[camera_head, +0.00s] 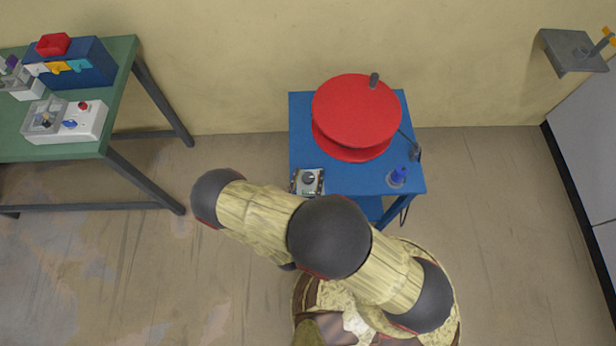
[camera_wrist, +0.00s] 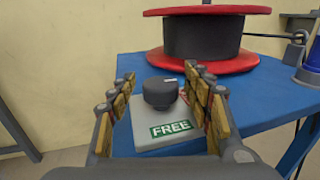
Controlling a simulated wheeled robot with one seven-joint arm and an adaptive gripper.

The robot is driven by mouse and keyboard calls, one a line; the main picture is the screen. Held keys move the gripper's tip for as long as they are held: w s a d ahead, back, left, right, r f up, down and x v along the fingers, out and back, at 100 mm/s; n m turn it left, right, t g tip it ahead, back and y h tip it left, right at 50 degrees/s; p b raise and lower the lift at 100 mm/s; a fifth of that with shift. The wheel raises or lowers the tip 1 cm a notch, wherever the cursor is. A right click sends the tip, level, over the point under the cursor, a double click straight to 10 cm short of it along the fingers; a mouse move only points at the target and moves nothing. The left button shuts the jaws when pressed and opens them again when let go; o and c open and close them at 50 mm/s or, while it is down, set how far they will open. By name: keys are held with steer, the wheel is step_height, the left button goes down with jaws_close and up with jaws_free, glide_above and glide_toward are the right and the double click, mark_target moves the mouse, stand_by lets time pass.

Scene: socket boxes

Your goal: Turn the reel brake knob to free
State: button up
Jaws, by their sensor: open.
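The reel brake knob (camera_wrist: 160,92) is a dark round knob with a pale pointer line on its top. It sits on a light grey box (camera_wrist: 150,139) with a green FREE label (camera_wrist: 171,129) on its front. In the head view the knob (camera_head: 309,178) is at the front left of the blue stand. In the wrist view my gripper (camera_wrist: 158,85) is open, with one finger on each side of the knob. I cannot tell whether either finger touches it. The pointer line lies near the knob's right side in the wrist view.
A red reel (camera_head: 357,110) with a dark drum stands behind the knob on the blue stand (camera_head: 300,127). A green table (camera_head: 120,65) with boxes is at the left.

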steer(key=shift+c, duration=1.3)
steer(key=c, duration=0.9)
